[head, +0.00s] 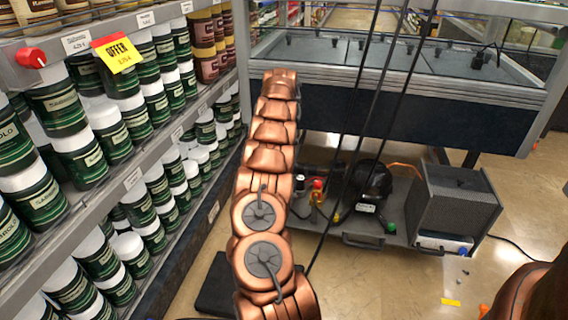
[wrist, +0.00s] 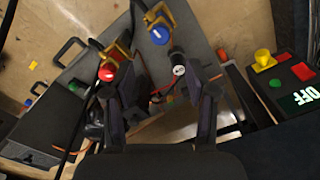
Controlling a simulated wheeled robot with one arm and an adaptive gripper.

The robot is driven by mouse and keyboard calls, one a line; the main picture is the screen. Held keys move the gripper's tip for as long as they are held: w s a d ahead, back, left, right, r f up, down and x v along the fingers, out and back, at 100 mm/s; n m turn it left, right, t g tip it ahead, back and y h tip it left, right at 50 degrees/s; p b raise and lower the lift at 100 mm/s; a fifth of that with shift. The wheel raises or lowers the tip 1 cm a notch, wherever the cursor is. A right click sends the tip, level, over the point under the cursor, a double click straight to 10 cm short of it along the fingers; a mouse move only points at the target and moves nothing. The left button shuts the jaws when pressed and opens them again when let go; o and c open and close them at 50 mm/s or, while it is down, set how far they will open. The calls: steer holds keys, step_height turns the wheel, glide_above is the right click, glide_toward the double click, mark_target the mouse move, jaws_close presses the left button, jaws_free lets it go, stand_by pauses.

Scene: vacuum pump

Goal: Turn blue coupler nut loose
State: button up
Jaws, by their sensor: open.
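The blue coupler nut (wrist: 159,35) shows in the wrist view at the top centre, on a yellow-and-dark fitting. A red nut (wrist: 107,71) on a similar yellow fitting is lower left of it. My gripper (wrist: 160,93) is open, with one dark finger on each side and no object held. The blue nut lies ahead of the fingertips, apart from them. The left finger overlaps the area just below the red nut. In the head view a red nut (head: 317,184) shows beside my arm; my gripper and the blue nut cannot be made out there.
A grey cart (head: 395,207) carries the black pump (head: 368,186) and a grey box (head: 460,205). In the wrist view, a panel (wrist: 284,85) with a yellow knob and an OFF display stands at the right. Dark hoses run near the fittings. Shelves of jars line the left.

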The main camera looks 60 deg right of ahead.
steer(key=shift+r, duration=0.8)
steer(key=shift+a, duration=0.1)
steer(key=w+a+r+n+y+p, duration=0.1)
steer(key=w+a+r+n+p, duration=0.25)
steer(key=a+r, duration=0.45)
steer(key=w+a+r+n+p, duration=0.2)
steer(key=a+r+p, duration=0.3)
steer(key=a+r, duration=0.25)
steer(key=w+a+r+n+y+p, duration=0.1)
steer(key=w+a+r+n+p, duration=0.15)
steer(key=a+r+p, duration=0.45)
steer(key=s+a+r+n+p, duration=0.2)
steer(key=a+r+n+p, duration=0.1)
steer(key=a+r, duration=0.8)
steer(key=s+a+r+n+g+p, duration=0.1)
steer(key=s+a+r+n+p, duration=0.2)
steer(key=s+a+r+p, duration=0.45)
steer(key=s+a+r+n+p, duration=0.35)
steer(key=s+a, duration=0.25)
steer(key=a, duration=0.5)
steer(key=s+a+r+n+h+p, duration=0.1)
steer(key=s+a+r+p, duration=0.1)
steer(key=s+p, duration=0.3)
steer(key=s+a+r+n+h+p, duration=0.1)
steer(key=s+p, duration=0.4)
steer(key=s, duration=0.8)
steer(key=shift+s+a+r+n+g+p, duration=0.4)
steer(key=shift+a+r+n, duration=0.15)
steer(key=shift+a+r, duration=0.3)
